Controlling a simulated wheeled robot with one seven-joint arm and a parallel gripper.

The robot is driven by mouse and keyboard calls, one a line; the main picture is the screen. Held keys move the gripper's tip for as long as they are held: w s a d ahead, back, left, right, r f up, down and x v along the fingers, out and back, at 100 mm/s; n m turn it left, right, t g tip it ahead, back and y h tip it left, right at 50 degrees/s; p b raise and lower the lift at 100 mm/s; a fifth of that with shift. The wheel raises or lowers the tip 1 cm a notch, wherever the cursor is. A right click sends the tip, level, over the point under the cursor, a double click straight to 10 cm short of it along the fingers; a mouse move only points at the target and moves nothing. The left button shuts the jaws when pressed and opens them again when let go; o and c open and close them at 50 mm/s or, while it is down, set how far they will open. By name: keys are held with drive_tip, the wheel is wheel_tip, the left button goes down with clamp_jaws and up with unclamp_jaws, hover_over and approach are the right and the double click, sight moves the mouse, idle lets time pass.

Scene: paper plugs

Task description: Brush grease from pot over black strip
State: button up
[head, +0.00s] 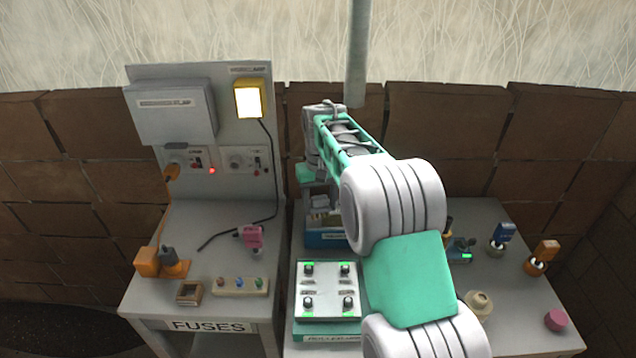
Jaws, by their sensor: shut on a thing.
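My arm reaches away from the front right, and its wrist bends down over the back of the right-hand table. My gripper (320,188) is mostly hidden behind the wrist and low over a blue box (326,238). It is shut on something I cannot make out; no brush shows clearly. A cream pot-like piece (478,305) with a round top stands at the right of that table; I cannot tell whether it holds grease. A thin black piece (217,240) lies on the left table, at the end of the lamp cable; I cannot tell whether it is the strip.
A white panel (329,290) with green lights stands at the right table's front. Blue and orange plugs (536,262) and a pink cylinder (556,319) are at the right. The left table holds a pink plug (253,236), an orange plug (160,262) and an upright back panel.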

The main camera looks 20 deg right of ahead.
drive_tip(key=shift+s+d+r+p, duration=0.15)
drive_tip(key=shift+r+p, duration=0.15)
drive_tip(key=shift+r, duration=0.4)
drive_tip(key=shift+r+p, duration=1.65)
drive_tip(key=shift+r, duration=0.65)
